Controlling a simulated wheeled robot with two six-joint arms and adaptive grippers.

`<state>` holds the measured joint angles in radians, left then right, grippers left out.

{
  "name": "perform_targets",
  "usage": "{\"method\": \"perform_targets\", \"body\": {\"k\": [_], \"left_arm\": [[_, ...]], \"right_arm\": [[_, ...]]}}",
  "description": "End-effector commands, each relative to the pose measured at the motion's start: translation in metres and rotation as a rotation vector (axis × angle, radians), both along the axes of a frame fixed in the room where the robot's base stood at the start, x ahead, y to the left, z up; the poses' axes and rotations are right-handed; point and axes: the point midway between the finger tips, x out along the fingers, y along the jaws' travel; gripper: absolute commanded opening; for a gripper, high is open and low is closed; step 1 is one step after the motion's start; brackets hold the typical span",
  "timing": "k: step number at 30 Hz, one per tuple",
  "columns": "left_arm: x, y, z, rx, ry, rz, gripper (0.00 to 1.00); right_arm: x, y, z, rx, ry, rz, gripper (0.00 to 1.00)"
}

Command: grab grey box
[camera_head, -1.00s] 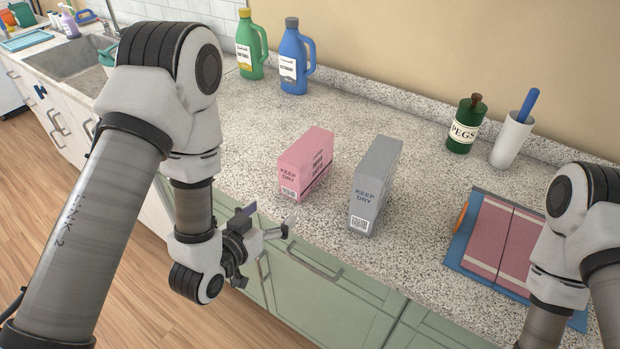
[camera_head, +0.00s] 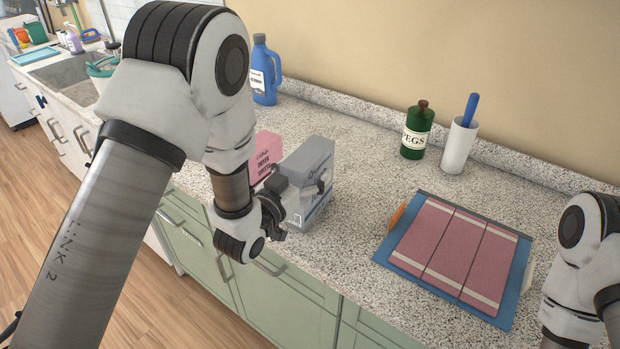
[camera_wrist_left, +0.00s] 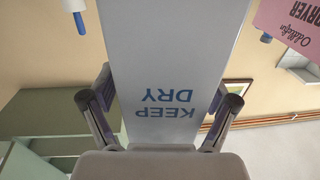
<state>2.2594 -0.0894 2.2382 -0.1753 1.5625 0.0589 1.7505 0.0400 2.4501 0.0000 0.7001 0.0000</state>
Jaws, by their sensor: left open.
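The grey box (camera_head: 312,158) stands upright on the speckled counter near its front edge. My left gripper (camera_head: 298,191) is at the box's near end with its fingers open. In the left wrist view the grey box (camera_wrist_left: 175,50) fills the middle, its "KEEP DRY" print upside down. The left gripper's fingers (camera_wrist_left: 160,107) lie one on each side of the box there; I cannot tell whether they touch it. My right arm is at the right edge, its gripper out of view.
A pink box (camera_head: 266,150) stands just left of the grey box, partly hidden by my left arm. A blue jug (camera_head: 264,75), a green pegs jar (camera_head: 416,135) and a white holder (camera_head: 458,148) stand at the back. A blue-and-pink board (camera_head: 455,255) lies right; counter between is clear.

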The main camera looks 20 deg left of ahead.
Motion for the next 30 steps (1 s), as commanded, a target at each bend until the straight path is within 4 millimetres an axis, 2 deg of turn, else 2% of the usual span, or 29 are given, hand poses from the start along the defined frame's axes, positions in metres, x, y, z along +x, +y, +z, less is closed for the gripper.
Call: {"method": "perform_targets", "body": {"k": [4,5,6,12,23,30], "left_arm": [[0.000,0.000,-0.001,-0.001,0.001,0.000,0.86],[0.000,0.000,-0.001,-0.001,0.001,0.000,0.83],[0.000,0.000,-0.001,0.000,0.001,0.000,0.69],[0.000,0.000,-0.001,0.000,0.001,0.000,0.00],[0.000,0.000,0.003,-0.001,-0.003,0.000,0.00],[0.000,0.000,0.026,0.000,-0.005,0.000,0.00]], "right_arm": [[0.000,0.000,-0.001,0.000,0.001,0.000,0.40],[0.000,0.000,-0.001,0.000,0.001,0.000,0.40],[0.000,0.000,-0.001,0.000,0.001,0.000,0.40],[0.000,0.000,-0.001,0.000,0.001,0.000,0.40],[0.000,0.000,-0.002,0.000,0.001,0.000,0.40],[0.000,0.000,-0.007,0.000,0.000,0.000,0.40]]}}
